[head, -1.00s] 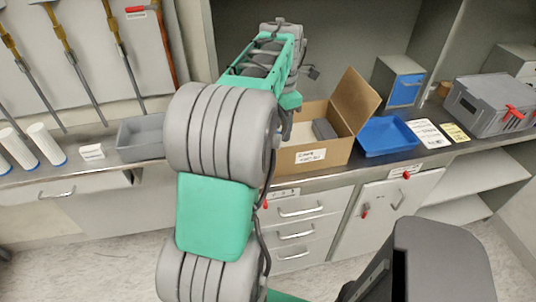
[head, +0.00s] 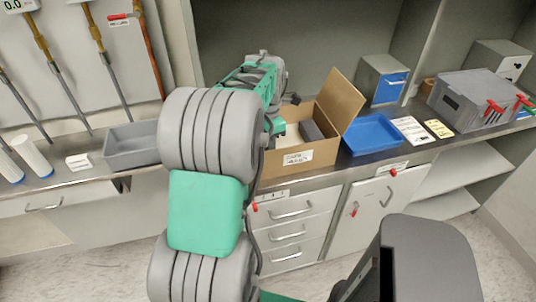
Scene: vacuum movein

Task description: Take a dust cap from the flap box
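The flap box (head: 303,159) is a brown cardboard box with a white label on its front. It stands on the counter just right of my arm, with its right flap (head: 341,99) raised. Inside I see a grey block-like item and something pale; I cannot make out a dust cap. My arm reaches over the counter in the middle of the view and covers the box's left part. My gripper is hidden behind the arm links, so its fingers do not show.
A blue tray (head: 374,134) and printed cards (head: 412,130) lie right of the box. A grey lidded crate (head: 474,101) stands farther right, a blue-fronted cabinet (head: 384,79) behind. A grey bin (head: 131,146) and small white box (head: 79,162) stand left. Drawers are below.

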